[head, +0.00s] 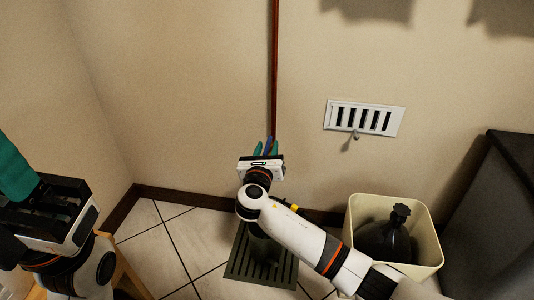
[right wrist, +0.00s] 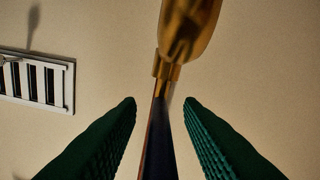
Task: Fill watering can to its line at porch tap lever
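A brass tap (right wrist: 188,28) shows at the top of the right wrist view, with a dark blue lever (right wrist: 160,140) running down from it. My right gripper (head: 265,146) is at the wall, at the foot of the red pipe. Its two green fingers (right wrist: 160,104) stand apart on either side of the lever, with gaps showing. A blue tip of the lever shows between them in the head view (head: 268,143). A dark green shape (head: 262,246) on the grate is mostly hidden by my right arm; I cannot tell whether it is the watering can. My left gripper (head: 40,185) is at the left edge, partly cut off.
A dark floor grate (head: 240,268) lies below my right arm. A cream bin (head: 431,245) holding a black bag stands to its right, near a dark cabinet (head: 500,215). A white vent (head: 364,118) is on the wall.

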